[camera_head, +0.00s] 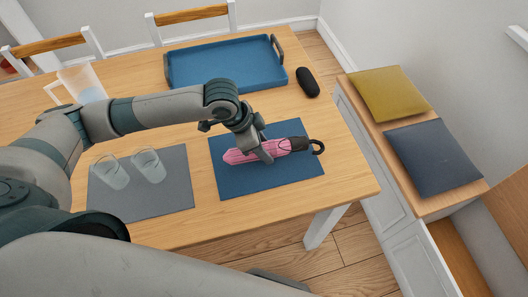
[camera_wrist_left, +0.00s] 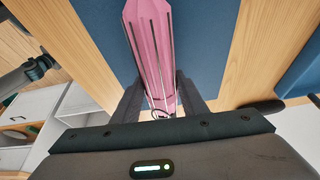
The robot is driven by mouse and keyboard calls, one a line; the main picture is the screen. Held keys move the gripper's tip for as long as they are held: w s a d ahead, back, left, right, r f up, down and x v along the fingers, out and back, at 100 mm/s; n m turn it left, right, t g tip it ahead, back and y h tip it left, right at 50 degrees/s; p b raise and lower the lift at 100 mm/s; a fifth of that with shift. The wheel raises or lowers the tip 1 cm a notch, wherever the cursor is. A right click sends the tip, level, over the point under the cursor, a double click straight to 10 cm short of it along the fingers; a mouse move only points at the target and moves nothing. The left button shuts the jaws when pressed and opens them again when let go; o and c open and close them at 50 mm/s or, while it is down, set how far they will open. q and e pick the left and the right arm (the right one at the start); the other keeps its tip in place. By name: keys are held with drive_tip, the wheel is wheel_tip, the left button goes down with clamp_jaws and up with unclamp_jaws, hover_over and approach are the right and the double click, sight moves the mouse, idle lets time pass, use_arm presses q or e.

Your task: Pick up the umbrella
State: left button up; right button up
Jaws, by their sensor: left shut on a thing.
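A pink folded umbrella (camera_head: 240,154) with a dark hooked handle lies over the blue placemat (camera_head: 232,185) near the table's right end. Its handle points right. My left gripper (camera_head: 266,156) comes down from above and is shut on the umbrella near its middle. In the left wrist view the pink umbrella (camera_wrist_left: 150,45) runs between the two dark fingers (camera_wrist_left: 152,100). I cannot tell whether it is lifted clear of the placemat.
A blue tray (camera_head: 225,66) and a black case (camera_head: 307,82) stand behind on the wooden table. Two glasses (camera_head: 148,166) are on a grey placemat (camera_head: 170,202) at left, with a pitcher (camera_head: 82,84) behind. A cushioned bench (camera_head: 432,158) is at right.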

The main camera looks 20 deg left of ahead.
use_arm(q)
drive_tip(key=w+d+r+b, duration=0.2)
drive_tip(key=d+r, duration=0.6)
drive_tip(key=d, duration=0.3)
drive_tip(key=shift+d+r, duration=0.15)
drive_tip(key=shift+d, duration=0.1)
use_arm(e)
drive_tip(key=w+a+r+t, duration=0.2)
drive_tip(key=w+a, duration=0.1)
drive_tip(key=w, duration=0.5)
drive_tip(key=shift+w+a+y, duration=0.2)
drive_tip(key=shift+w+y, duration=0.1)
use_arm(q)
drive_tip(key=shift+w, duration=0.1)
use_arm(e)
drive_tip(key=shift+s, duration=0.15)
use_arm(q)
drive_tip(key=w+a+r+n+y, duration=0.1)
drive_tip(key=a+r+n, duration=0.2)
drive_tip(key=a+n, duration=0.1)
drive_tip(key=w+a+r+n+t+y, duration=0.1)
drive_tip(key=a+r+n, duration=0.1)
drive_tip(key=a+n, duration=0.2)
drive_tip(key=w+a+r+n+t+y, duration=0.1)
drive_tip(key=a+r+n+y, duration=0.1)
drive_tip(key=a, duration=0.7)
drive_tip(key=shift+r+n, duration=0.8)
drive_tip(key=shift+n, duration=0.1)
